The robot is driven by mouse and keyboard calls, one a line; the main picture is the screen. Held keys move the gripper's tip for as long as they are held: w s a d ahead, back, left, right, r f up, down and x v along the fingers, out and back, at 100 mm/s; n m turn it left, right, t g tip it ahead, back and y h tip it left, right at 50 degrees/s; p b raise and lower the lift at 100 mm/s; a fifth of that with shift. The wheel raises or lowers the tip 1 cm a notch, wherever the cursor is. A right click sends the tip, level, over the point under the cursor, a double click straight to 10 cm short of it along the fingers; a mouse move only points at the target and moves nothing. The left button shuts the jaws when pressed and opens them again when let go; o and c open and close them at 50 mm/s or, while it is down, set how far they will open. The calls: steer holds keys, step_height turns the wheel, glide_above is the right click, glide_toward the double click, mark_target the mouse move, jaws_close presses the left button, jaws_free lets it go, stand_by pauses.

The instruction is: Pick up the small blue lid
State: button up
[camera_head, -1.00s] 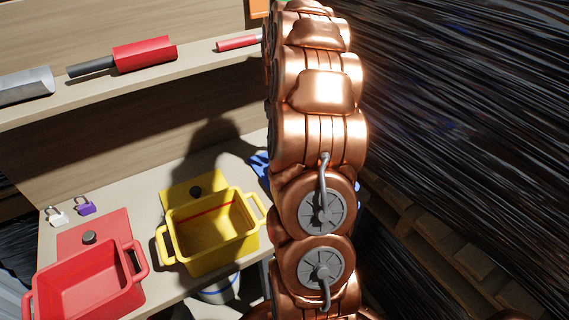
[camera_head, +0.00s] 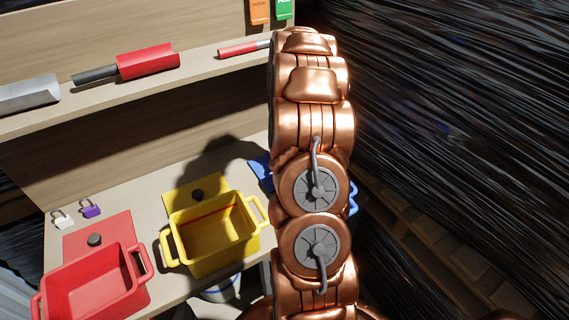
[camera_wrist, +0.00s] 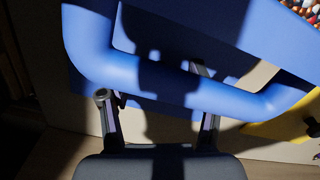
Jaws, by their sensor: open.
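In the head view a flat blue piece (camera_head: 262,172), probably the blue lid, shows at the left edge of my arm; my arm hides most of it. A blue handle (camera_head: 353,198) shows on the arm's right side. In the wrist view a thick blue handle (camera_wrist: 180,84) of a blue container (camera_wrist: 255,30) crosses in front of my gripper (camera_wrist: 152,82). My gripper's fingers are apart, near the handle, with nothing seen held between them. I cannot tell whether they touch it. The blue lid cannot be made out clearly in the wrist view.
A yellow pot (camera_head: 215,232) with its yellow lid (camera_head: 180,193) and a red pot (camera_head: 95,288) with its red lid (camera_head: 112,228) stand left of my arm. Two small padlocks lie behind the red lid. A shelf (camera_head: 210,72) with tools runs above. Dark wrapped material (camera_head: 450,100) fills the right.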

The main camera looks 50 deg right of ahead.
jaws_close()
stand_by(0.5)
